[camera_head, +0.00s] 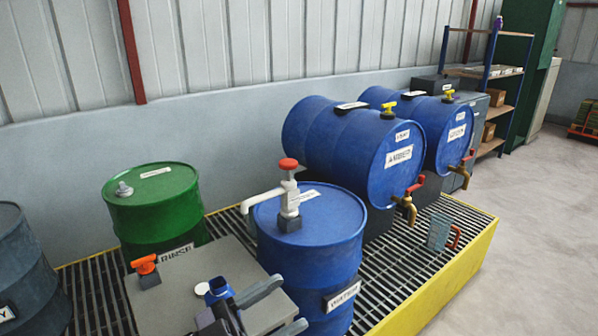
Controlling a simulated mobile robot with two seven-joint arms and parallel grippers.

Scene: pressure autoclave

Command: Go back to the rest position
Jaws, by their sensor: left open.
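My left gripper (256,312) is at the bottom edge of the head view, over the front of a grey tabletop (175,285). Its dark fingers are apart and only partly in the picture. A small dark blue container (236,270) is close to the fingers; I cannot tell whether they touch it. My right gripper is not in view.
An upright blue drum (312,250) with a red-topped pump stands right of the tabletop. A green drum (150,212) is behind, a dark drum (25,265) at left. Two blue drums lie behind on the yellow-edged grating (465,255).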

